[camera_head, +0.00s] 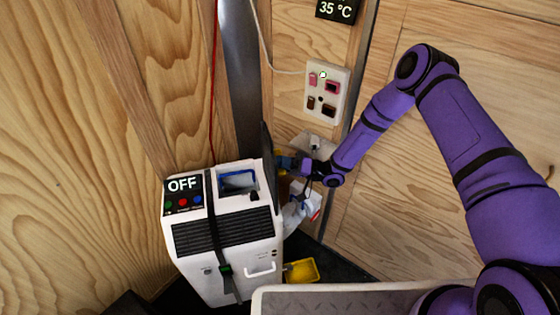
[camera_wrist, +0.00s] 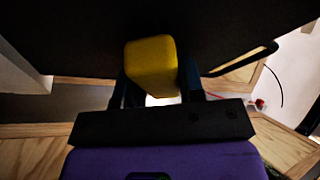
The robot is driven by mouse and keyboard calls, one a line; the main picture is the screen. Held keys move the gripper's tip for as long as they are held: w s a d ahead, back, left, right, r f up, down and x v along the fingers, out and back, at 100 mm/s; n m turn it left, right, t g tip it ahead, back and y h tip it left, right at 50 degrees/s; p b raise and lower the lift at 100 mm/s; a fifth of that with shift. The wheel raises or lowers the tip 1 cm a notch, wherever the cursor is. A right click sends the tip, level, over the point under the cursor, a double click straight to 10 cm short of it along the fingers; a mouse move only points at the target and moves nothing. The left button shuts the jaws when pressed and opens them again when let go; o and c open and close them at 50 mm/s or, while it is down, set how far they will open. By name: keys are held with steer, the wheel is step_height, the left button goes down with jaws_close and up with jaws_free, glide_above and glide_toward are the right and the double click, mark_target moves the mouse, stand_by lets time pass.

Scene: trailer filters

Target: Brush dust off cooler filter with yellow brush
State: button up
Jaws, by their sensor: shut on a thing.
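The white cooler (camera_head: 222,235) stands in the corner with "OFF" on its display. A dark flat panel (camera_head: 267,160) stands upright along the right side of its top; I cannot tell whether it is the filter or a lid. My gripper (camera_head: 288,163) is just right of this panel. In the wrist view my gripper (camera_wrist: 156,88) is shut on a yellow block-shaped thing, the yellow brush (camera_wrist: 151,66). The brush is in front of the dark panel (camera_wrist: 80,40), close to or touching it; its bristles are hidden. No dust can be made out.
A blue-rimmed opening (camera_head: 238,181) is in the cooler's top. A yellow tray-like thing (camera_head: 302,270) lies on the dark floor at right. White items (camera_head: 300,210) are behind the cooler's right side. A socket plate (camera_head: 326,92) is on the wooden wall, and a red cable (camera_head: 213,90) hangs at left.

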mark_target(283, 172)
steer(key=shift+s+d, duration=0.2)
steer(key=shift+s, duration=0.7)
steer(key=shift+s+d, duration=0.15)
steer(key=shift+s, duration=0.7)
steer(key=shift+d+r, duration=0.15)
steer(key=shift+r, duration=0.55)
steer(key=shift+w+a, duration=0.3)
steer(key=shift+w, duration=0.9)
steer(key=shift+w+a, duration=0.35)
steer(key=shift+w, duration=0.8)
steer(key=shift+w+a, duration=0.3)
steer(key=shift+w, duration=0.9)
steer(key=w+d, duration=0.1)
steer(key=d, duration=0.4)
steer(key=shift+w+d, duration=0.3)
steer(key=shift+d, duration=0.1)
steer(key=shift+d, duration=0.1)
steer(key=shift+w+d, duration=0.2)
steer(key=shift+d, duration=0.5)
steer(key=shift+w+d, duration=0.15)
steer(key=shift+d, duration=0.5)
